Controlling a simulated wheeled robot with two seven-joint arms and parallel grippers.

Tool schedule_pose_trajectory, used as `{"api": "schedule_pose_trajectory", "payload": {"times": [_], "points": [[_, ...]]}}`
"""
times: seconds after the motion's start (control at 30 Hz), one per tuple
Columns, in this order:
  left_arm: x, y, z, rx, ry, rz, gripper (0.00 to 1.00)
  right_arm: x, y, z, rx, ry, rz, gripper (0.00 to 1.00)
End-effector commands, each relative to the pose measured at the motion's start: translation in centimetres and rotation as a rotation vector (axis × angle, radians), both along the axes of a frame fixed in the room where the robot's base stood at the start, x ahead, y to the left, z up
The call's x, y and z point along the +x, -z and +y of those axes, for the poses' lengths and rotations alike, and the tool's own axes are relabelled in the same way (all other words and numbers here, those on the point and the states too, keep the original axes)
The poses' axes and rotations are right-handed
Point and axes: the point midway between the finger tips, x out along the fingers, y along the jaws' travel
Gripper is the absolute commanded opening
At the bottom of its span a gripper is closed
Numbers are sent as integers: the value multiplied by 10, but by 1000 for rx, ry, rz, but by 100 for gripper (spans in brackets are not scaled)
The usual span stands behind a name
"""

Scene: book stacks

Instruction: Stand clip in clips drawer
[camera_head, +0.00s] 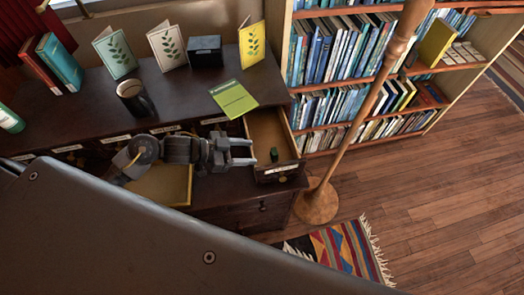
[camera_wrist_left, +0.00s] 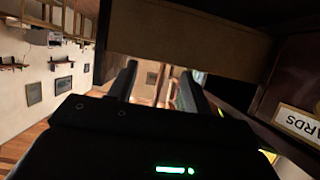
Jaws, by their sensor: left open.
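The small dark green clip (camera_head: 274,154) stands inside the open drawer (camera_head: 258,126), near its front end. The drawer has a tan bare floor and a pale label on its front, too small to read in the head view. My left gripper (camera_head: 252,151) is open and empty, with its two fingers pointing right beside the drawer's left side. In the left wrist view, the open fingers (camera_wrist_left: 158,82) have nothing between them, and a brown drawer-like panel (camera_wrist_left: 185,42) spans the top. The clip does not show there. My right gripper is not in view.
The dark cabinet top (camera_head: 180,92) bears a mug (camera_head: 134,98), leaf cards, a black box (camera_head: 205,51) and a green booklet (camera_head: 233,98). A wooden pole (camera_head: 357,110) stands right of the drawer. A partly cut-off label (camera_wrist_left: 300,125) reads "ARDS".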

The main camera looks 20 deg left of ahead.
Motion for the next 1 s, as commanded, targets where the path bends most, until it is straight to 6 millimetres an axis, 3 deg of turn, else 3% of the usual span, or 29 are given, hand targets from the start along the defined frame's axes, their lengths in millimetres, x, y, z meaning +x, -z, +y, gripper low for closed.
{"api": "schedule_pose_trajectory", "payload": {"times": [0.1,0.3,1.0], "points": [[-12,-7,18,6,3,2,50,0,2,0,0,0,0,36],[-21,-18,34,0,0,-1,50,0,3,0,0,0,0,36],[-22,-22,37,-3,1,-4,50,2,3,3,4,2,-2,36]]}}
